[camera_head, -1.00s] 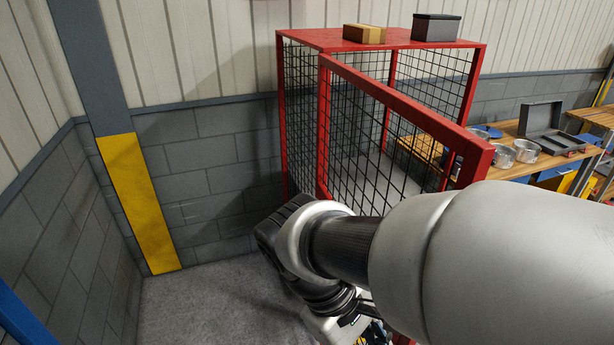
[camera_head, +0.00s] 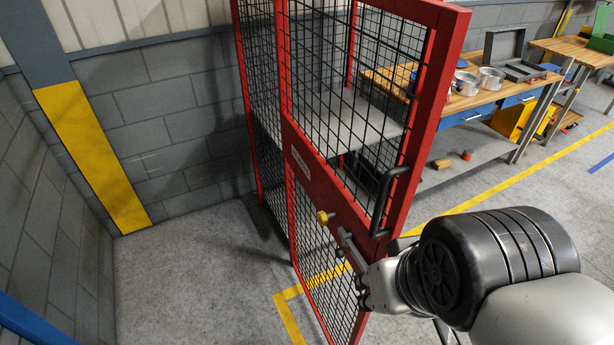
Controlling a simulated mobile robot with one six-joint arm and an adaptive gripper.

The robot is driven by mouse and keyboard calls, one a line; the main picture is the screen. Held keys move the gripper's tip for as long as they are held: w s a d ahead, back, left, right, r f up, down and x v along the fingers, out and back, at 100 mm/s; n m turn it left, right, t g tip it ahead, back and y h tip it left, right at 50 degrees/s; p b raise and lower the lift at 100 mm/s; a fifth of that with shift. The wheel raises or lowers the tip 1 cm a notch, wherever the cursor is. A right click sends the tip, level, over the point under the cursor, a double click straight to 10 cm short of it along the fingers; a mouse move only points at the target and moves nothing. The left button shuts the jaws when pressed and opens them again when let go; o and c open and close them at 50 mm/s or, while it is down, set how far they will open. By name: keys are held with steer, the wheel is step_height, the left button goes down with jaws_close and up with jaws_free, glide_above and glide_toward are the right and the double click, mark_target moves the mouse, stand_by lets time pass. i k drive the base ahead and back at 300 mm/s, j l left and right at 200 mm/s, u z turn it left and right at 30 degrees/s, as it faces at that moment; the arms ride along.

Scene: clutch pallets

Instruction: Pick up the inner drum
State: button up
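No part is clearly recognisable as the inner drum. Several silver, round, drum-like metal parts stand on the wooden workbench at the upper right, among them one at the front left (camera_head: 466,82) and one to its right (camera_head: 490,80). They are too small to tell apart.
The red mesh cage door (camera_head: 292,140) stands out in front of the cage, between my arm and the back wall. A grey shelf (camera_head: 350,122) inside the cage looks bare. An open grey case (camera_head: 502,48) lies on the workbench (camera_head: 438,92). Floor at lower left is clear.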

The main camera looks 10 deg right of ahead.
mark_target(493, 79)
steer(key=z, duration=1.25)
steer(key=i+l+z, duration=0.1)
steer(key=l, duration=0.25)
steer(key=i+l+z, duration=0.1)
steer(key=i+l, duration=0.2)
steer(key=i+l+u, duration=0.1)
steer(key=i, duration=0.4)
steer(key=i+l+u, duration=0.1)
steer(key=i+l, duration=0.15)
steer(key=i, duration=0.25)
steer(key=i+l+u, duration=0.1)
steer(key=i+l, duration=0.15)
steer(key=i, duration=0.25)
steer(key=i+l+u, duration=0.1)
steer(key=i+l, duration=0.15)
steer(key=i, duration=1.5)
steer(key=i+j, duration=0.15)
steer(key=i, duration=1.1)
steer(key=i+j, duration=0.15)
steer(key=i, duration=0.2)
